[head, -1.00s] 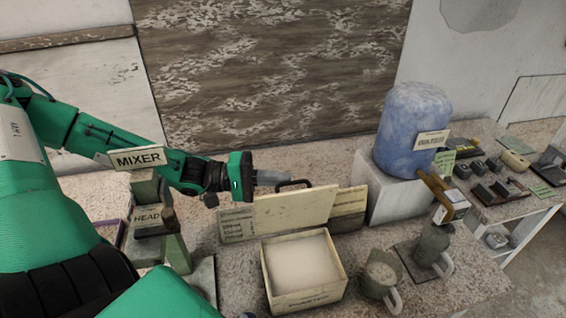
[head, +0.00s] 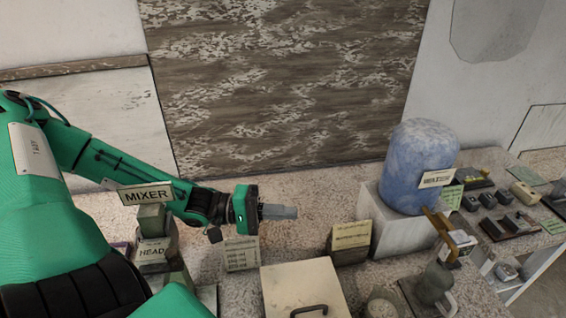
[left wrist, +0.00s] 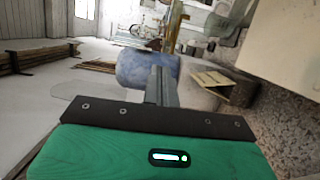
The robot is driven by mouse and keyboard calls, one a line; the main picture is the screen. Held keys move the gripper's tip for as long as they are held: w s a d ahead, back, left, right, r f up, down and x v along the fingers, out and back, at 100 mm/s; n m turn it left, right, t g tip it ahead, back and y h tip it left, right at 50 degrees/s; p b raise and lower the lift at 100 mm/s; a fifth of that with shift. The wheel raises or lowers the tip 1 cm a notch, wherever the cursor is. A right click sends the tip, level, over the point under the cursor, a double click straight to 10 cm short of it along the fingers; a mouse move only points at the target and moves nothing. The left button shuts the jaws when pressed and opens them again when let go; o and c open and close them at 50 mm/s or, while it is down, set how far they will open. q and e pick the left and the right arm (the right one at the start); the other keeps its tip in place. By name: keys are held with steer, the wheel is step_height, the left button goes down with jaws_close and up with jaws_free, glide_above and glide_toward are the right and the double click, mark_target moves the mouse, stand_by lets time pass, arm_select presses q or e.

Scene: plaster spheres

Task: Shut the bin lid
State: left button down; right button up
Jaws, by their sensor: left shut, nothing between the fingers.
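The bin lid (head: 303,287) lies flat over the bin at the bottom middle of the head view, its dark handle (head: 309,310) on top near the front. The bin's walls and contents are hidden under it or below the frame edge. My left gripper (head: 292,212) is shut and empty, behind the lid and apart from it, pointing right. In the left wrist view its fingers (left wrist: 160,86) show closed, and a pale flat panel, probably the lid (left wrist: 290,45), is at the upper right. My right gripper is not in view.
A blue barrel (head: 416,165) stands on a white block at the right. Small label cards (head: 241,254) (head: 351,236) stand behind the bin. Cups (head: 381,304) and a grey jug (head: 434,284) are right of it. The mixer sign (head: 147,194) is at the left.

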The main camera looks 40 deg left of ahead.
arm_select(q)
step_height(320, 180, up, 19)
steer(key=p, duration=0.1)
steer(key=shift+p, duration=0.3)
steer(key=shift+f, duration=0.15)
